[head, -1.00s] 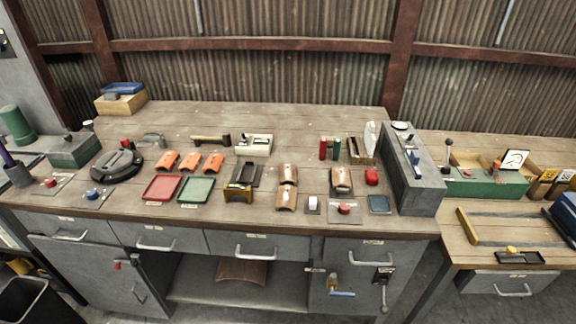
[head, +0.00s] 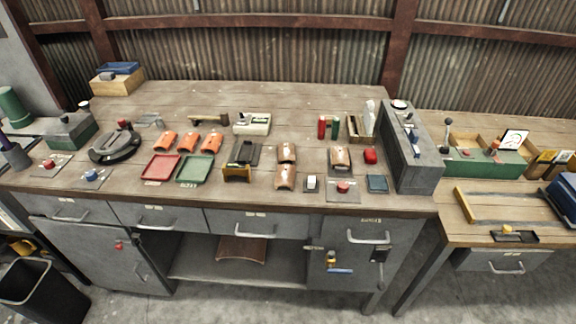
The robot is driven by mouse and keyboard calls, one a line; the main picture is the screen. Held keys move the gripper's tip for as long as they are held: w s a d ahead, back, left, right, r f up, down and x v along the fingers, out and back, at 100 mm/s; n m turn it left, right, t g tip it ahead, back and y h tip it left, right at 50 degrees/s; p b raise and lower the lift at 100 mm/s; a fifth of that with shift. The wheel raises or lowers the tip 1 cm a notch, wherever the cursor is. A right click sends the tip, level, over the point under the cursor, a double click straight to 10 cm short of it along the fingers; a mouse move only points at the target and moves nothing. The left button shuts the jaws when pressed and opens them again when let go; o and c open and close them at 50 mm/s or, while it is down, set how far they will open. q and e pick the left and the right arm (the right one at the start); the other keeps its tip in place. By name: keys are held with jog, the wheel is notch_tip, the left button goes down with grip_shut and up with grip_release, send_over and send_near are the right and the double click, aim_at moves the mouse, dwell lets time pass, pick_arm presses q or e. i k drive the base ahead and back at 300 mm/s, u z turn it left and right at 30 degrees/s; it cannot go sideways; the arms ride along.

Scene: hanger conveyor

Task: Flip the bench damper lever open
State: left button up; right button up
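Several levers are in view, and I cannot tell for sure which one is the bench damper lever. A dark plate with a lever (head: 379,256) is on the front of the bench's right cabinet, below the drawer; its lever position is too small to read. A grey box (head: 408,160) on the bench's right end carries a small lever with a blue part (head: 414,140) on its top. An upright lever with a dark knob (head: 448,123) stands by the green box on the right-hand table. Neither of my grippers is in view.
A black bin (head: 42,290) stands on the floor at left. The lower shelf (head: 238,270) is open.

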aim_at(380, 258)
jog(key=z, duration=1)
